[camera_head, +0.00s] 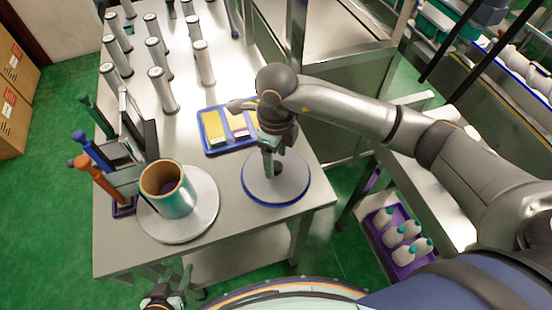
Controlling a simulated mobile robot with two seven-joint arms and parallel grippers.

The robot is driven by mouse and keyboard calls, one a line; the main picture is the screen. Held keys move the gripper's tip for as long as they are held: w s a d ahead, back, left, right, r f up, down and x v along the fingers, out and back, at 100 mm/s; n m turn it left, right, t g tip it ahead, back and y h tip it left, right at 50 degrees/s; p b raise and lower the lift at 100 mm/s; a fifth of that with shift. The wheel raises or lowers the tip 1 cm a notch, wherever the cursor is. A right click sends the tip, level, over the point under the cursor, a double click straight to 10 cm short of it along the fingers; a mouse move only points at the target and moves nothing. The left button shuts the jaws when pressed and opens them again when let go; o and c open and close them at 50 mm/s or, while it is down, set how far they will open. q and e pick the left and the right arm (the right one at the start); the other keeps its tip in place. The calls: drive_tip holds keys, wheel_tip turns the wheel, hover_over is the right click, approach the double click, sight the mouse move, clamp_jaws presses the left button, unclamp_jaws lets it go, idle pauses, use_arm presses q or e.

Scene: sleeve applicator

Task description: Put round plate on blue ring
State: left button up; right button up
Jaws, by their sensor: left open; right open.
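A grey round plate (258,184) lies flat near the right front corner of the metal table. A thin blue ring (262,204) shows along its front and left edge, and the plate covers the rest of it. My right gripper (273,160) points down over the middle of the plate, open. A dark knob or shadow shows just below its fingers, and I cannot tell whether they touch the plate. My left gripper (165,299) is open and empty at the bottom edge, in front of the table.
A teal and copper cup (172,193) stands on a white disc (205,215) at left. A blue tray (209,142) with yellow and brown blocks lies behind the plate. Several silver cylinders (162,90) stand at the back.

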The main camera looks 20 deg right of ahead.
sight(276, 166)
wheel_tip(276, 166, up, 11)
drive_tip(key=shift+b, duration=0.35)
